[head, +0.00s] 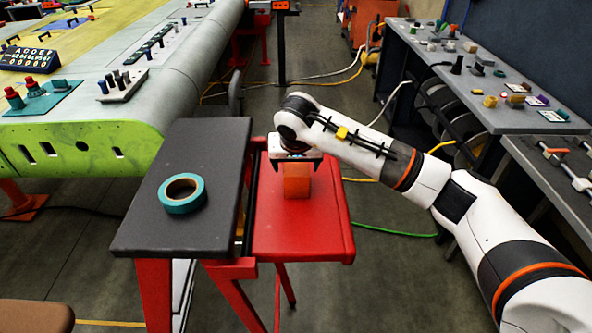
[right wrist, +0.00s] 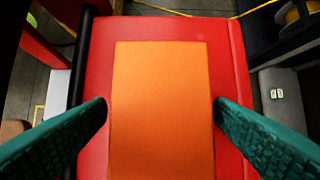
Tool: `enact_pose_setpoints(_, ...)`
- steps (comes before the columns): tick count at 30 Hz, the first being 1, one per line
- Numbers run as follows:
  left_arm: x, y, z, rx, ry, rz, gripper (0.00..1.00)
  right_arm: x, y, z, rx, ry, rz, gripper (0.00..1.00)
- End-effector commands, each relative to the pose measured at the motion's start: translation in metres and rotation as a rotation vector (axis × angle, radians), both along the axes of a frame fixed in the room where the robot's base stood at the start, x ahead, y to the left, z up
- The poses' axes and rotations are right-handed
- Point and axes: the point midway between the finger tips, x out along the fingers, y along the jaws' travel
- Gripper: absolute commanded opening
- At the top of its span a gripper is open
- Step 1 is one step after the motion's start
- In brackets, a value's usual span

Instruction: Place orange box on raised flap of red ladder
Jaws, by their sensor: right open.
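The orange box (head: 297,181) stands upright on the red flap (head: 318,230) of the red ladder (head: 234,293), near the flap's far part. In the right wrist view the box (right wrist: 163,100) fills the middle, with the red flap (right wrist: 222,45) around it. My right gripper (head: 297,166) is directly above the box. Its teal fingers (right wrist: 162,112) are open, one on each side of the box, with a narrow gap to each side. The box's lower end is cut off in the wrist view. My left gripper is not in view.
The ladder's dark top platform (head: 190,160) is left of the flap and carries a teal tape roll (head: 182,193). A large wing section (head: 120,80) lies to the left. Workbenches (head: 480,75) with small parts stand at the right. Cables cross the floor behind.

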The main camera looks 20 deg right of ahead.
Motion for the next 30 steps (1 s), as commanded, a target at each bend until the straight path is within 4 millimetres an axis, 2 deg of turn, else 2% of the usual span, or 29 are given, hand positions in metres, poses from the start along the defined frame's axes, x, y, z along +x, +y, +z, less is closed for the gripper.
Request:
enact_pose_setpoints(1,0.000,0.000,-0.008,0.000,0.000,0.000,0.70,-0.003,0.001,0.009,-0.002,-0.007,0.002,0.76)
enact_pose_setpoints(6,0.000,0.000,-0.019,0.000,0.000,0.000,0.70,-0.019,0.005,0.043,0.000,-0.006,0.002,0.76)
enact_pose_setpoints(13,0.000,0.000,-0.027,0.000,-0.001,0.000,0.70,-0.032,0.009,0.076,0.000,-0.003,-0.001,0.76)
enact_pose_setpoints(18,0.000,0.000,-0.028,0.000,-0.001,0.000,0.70,-0.036,0.010,0.084,0.000,-0.001,0.000,0.76)
enact_pose_setpoints(30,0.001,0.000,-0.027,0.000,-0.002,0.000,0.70,-0.036,0.010,0.084,-0.001,0.000,0.000,0.76)
